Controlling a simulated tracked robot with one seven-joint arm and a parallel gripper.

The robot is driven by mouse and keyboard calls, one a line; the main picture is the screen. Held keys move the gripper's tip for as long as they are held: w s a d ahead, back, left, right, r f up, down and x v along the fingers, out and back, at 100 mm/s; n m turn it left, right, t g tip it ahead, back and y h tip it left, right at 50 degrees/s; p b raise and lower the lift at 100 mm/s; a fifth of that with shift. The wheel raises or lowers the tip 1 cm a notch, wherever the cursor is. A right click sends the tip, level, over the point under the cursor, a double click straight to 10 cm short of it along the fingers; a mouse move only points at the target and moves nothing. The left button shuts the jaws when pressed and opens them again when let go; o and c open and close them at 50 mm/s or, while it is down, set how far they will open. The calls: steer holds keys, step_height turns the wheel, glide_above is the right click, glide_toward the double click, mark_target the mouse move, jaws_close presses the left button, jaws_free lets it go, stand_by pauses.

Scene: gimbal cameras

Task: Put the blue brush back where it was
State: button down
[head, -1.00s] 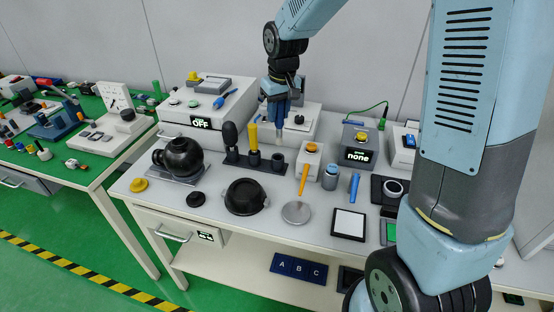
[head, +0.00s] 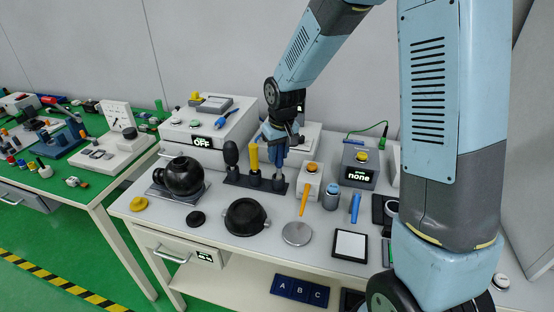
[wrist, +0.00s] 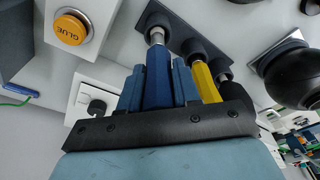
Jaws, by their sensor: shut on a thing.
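My gripper (head: 278,142) is shut on the upright blue brush (head: 281,158). It stands over the right end of the dark rack (head: 239,181). In the wrist view the blue brush (wrist: 158,72) sits between my two fingers (wrist: 159,85), and its pale metal lower part meets the mouth of the end socket (wrist: 156,24). I cannot tell how deep it reaches. The yellow-handled brush (head: 254,157) stands in the middle socket and also shows in the wrist view (wrist: 205,84). A black-handled one (head: 231,153) stands at the left end.
A white box with an orange button (head: 311,168) stands right of the rack; the wrist view shows GLUE on the button (wrist: 69,29). A white OFF box (head: 208,131) stands behind.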

steer(key=shift+f, duration=1.1)
steer(key=shift+f, duration=0.35)
steer(key=c, duration=0.8)
jaws_free()
steer(key=shift+r, duration=0.1)
step_height(320, 180, up, 14)
steer(key=s, duration=0.2)
steer(key=shift+d, duration=0.4)
steer(key=s+d+r+m+t, duration=0.2)
steer(key=s+d+r, duration=0.7)
steer(key=s+d, duration=0.1)
steer(key=s+d+r+m+t, duration=0.1)
steer(key=s+d, duration=0.2)
steer(key=s, duration=0.4)
steer(key=s+d+r+m+t, duration=0.1)
steer(key=s+d+m, duration=0.1)
steer(key=s+d, duration=0.2)
steer(key=s, duration=0.2)
steer(key=shift+s+d+r+h, duration=0.25)
steer(key=shift+s+r+h, duration=0.1)
steer(key=shift+s+h, duration=0.05)
